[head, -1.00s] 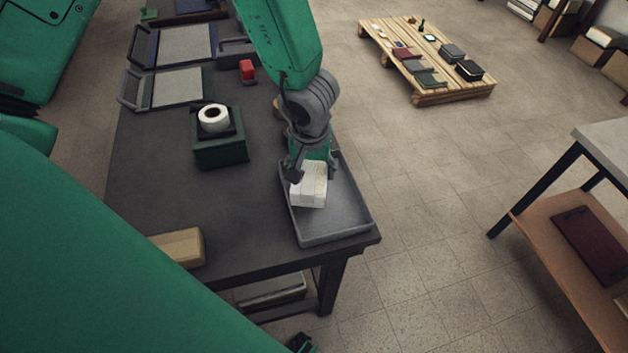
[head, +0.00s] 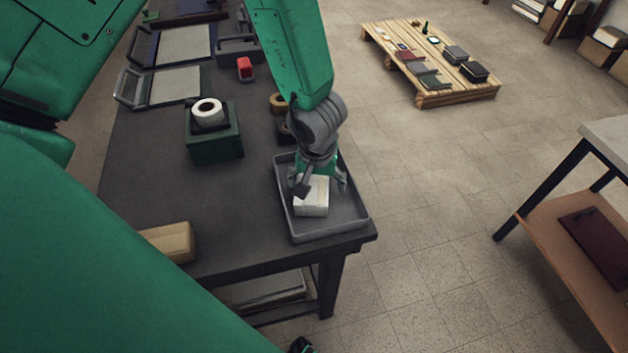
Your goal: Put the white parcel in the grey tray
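The white parcel (head: 311,199), a pale box, sits inside the grey tray (head: 355,218), left of its middle. The tray lies at the near right corner of the dark table. My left gripper (head: 322,184) is just above and behind the parcel. One dark finger overlaps the parcel's upper left part, and the other stands apart from its right side, so the gripper looks open. The far part of the parcel is hidden by the gripper. My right gripper cannot be made out.
A dark green box with a white roll (head: 208,113) stands left of the tray. A tan box (head: 169,242) lies at the table's near left. A red item (head: 245,68) and framed panels (head: 185,45) lie farther back. A wooden pallet (head: 430,62) is on the floor.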

